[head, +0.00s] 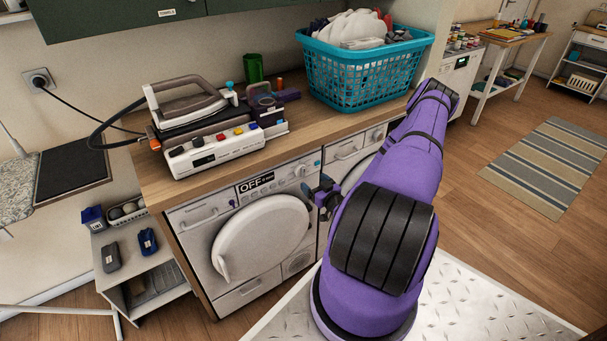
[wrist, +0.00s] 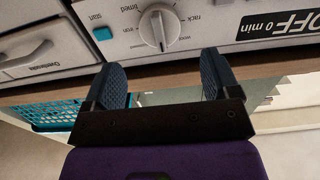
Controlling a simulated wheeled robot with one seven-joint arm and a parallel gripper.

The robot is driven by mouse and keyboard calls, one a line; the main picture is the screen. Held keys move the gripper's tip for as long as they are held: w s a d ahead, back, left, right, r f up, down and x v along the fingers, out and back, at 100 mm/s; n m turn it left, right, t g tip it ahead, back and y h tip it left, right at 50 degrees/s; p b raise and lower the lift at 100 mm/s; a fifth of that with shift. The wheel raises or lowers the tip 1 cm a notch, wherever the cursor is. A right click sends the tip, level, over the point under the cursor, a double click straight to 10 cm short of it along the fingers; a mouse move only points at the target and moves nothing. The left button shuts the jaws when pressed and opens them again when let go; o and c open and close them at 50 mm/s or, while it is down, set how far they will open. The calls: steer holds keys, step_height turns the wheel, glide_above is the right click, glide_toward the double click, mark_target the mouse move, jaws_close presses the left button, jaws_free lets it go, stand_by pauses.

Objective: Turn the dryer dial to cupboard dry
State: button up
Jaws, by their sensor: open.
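The dryer (head: 232,283) is a white front-loader with a round, shut door under the wooden counter. Its dial (wrist: 160,28) is a pale round knob with a dark line on its grip, at the top of the upside-down wrist view. Printed words ring it; I can read "rack" and "rinse"-like text is too small to tell. The display (head: 255,183) reads OFF; in the wrist view (wrist: 283,24) it reads OFF 0 min. My gripper (wrist: 163,72) is open and empty, its fingers pointing toward the dial, apart from it. In the head view, my gripper (head: 328,194) is by the panel's right end.
A teal start button (wrist: 103,33) sits beside the dial. A second machine with a drawer (head: 352,147) adjoins at right. The counter (head: 232,172) edge overhangs the panel, bearing a teal laundry basket (head: 362,82), an iron (head: 187,100) and a white device (head: 214,148).

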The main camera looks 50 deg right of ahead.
mark_target(304, 174)
steer(key=x, duration=0.7)
steer(key=c, duration=0.9)
